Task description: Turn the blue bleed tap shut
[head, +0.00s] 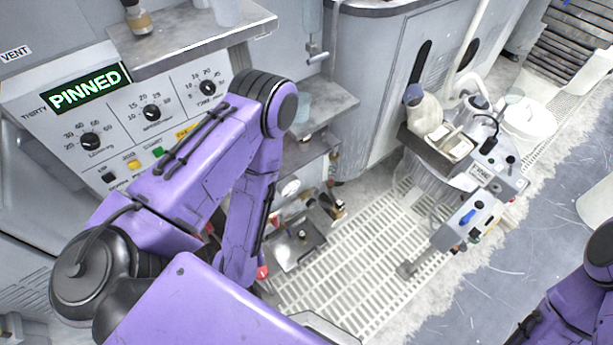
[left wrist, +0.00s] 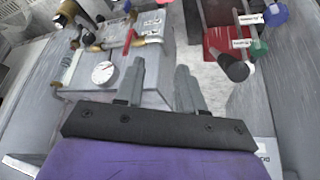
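In the left wrist view, a blue knob (left wrist: 276,14), which looks like the bleed tap, sits at the upper right with a small white label beside it. Whether it is open or shut cannot be told. My left gripper (left wrist: 160,80) is open and empty, its two fingers spread apart. The blue knob is ahead and to the right of the fingers, not touched. In the head view my left arm covers this gripper. My right arm shows at the lower right of the head view; its gripper is out of view.
A green knob (left wrist: 259,49) and a dark round end (left wrist: 237,70) are near the blue knob. A round gauge (left wrist: 103,72) and a red-handled brass valve (left wrist: 130,40) stand left. The head view shows a panel reading PINNED (head: 85,91) and a floor grating (head: 350,270).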

